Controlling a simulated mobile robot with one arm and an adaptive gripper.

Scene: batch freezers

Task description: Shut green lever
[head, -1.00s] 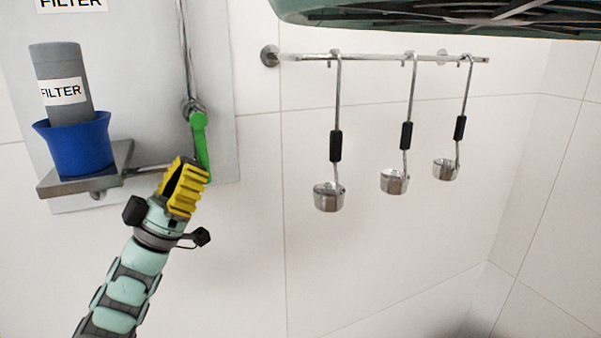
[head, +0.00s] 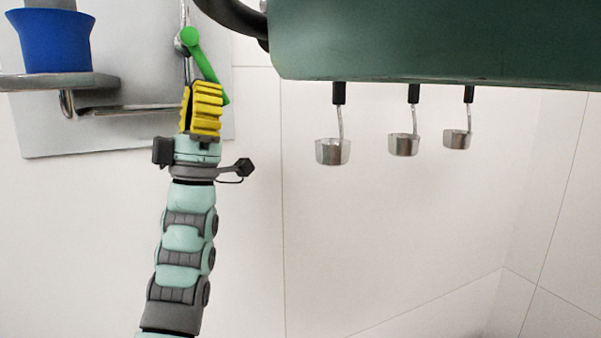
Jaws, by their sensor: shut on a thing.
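The green lever (head: 203,62) is on a metal pipe in front of the grey wall panel, at the upper left of the head view. It tilts, running from its pivot at the upper left down to the right. My yellow gripper (head: 206,88) is at the lever's lower part, and its fingers cover some of it. The lever's lower tip shows just right of the fingers. The gripper is shut on the lever. The exact contact between the fingers is hidden.
A blue cup (head: 55,42) stands on a metal shelf (head: 60,82) at the left. Several ladles, including one ladle (head: 333,150), hang at the right. A large dark green body (head: 430,45) covers the upper right. The white tiled wall below is clear.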

